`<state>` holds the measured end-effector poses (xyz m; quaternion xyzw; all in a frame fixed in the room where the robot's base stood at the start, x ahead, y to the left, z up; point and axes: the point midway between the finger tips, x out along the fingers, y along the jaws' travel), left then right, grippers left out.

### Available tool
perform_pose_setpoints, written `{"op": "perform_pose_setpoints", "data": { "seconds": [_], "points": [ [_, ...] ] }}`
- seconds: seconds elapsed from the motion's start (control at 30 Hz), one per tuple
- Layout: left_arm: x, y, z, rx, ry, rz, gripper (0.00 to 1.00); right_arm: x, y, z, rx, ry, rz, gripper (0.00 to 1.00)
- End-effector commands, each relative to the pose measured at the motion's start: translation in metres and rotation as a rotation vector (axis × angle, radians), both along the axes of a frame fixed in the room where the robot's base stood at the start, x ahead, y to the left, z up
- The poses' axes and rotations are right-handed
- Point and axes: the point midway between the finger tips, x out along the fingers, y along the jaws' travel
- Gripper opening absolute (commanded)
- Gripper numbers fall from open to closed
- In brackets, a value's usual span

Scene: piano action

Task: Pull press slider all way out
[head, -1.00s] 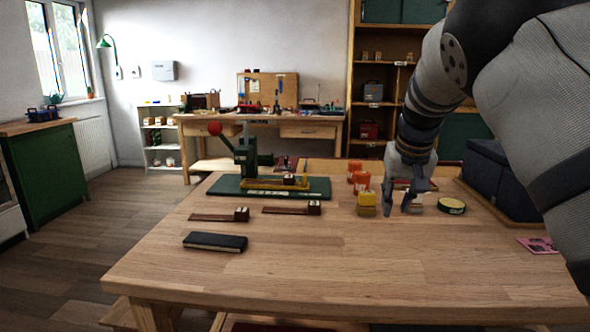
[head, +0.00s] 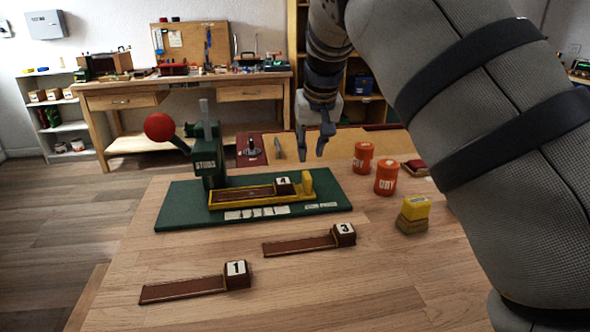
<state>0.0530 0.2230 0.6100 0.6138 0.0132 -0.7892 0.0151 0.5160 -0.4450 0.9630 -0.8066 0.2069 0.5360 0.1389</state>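The green press (head: 209,165) stands on a dark green base (head: 172,207) with white labels, its lever ending in a red ball. The yellow press slider (head: 240,202) lies along the base, extending right from the press, with an upright yellow knob (head: 307,184) at its right end. A brown wooden piece with a white-faced numbered block (head: 284,187) lies in it. My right gripper (head: 312,157) is open and empty, fingers pointing down; in the picture it shows just above the knob, apart from it. Its exact height is hard to tell. My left gripper is out of view.
Brown pieces marked 1 (head: 196,286) and 3 (head: 310,241) lie in front of the base. Two orange jars (head: 386,178) (head: 363,158) and a yellow-topped block (head: 414,212) stand to the right.

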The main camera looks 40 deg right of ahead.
Motion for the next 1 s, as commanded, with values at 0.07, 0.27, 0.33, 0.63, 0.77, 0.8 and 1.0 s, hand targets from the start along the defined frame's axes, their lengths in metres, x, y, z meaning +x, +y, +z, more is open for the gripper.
{"op": "perform_pose_setpoints", "data": {
  "seconds": [0.07, 0.27, 0.33, 0.63, 0.77, 0.8, 1.0],
  "points": [
    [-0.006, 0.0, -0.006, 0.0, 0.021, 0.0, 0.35, 0.007, -0.004, -0.028, 0.001, 0.013, -0.001, 0.23],
    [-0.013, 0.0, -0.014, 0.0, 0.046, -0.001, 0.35, 0.023, -0.013, -0.074, 0.001, 0.012, 0.0, 0.23],
    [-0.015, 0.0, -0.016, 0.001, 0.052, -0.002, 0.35, 0.028, -0.015, -0.084, -0.001, 0.009, -0.001, 0.23],
    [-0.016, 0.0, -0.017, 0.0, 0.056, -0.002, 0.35, 0.034, -0.019, -0.095, -0.001, 0.003, -0.001, 0.23],
    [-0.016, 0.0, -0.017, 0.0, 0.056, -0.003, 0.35, 0.034, -0.019, -0.095, 0.0, 0.002, 0.0, 0.21],
    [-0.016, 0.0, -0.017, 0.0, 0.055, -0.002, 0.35, 0.034, -0.019, -0.095, 0.0, 0.002, 0.0, 0.12],
    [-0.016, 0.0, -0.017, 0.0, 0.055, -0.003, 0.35, 0.034, -0.018, -0.095, 0.0, 0.002, 0.0, 0.0]
  ]
}}
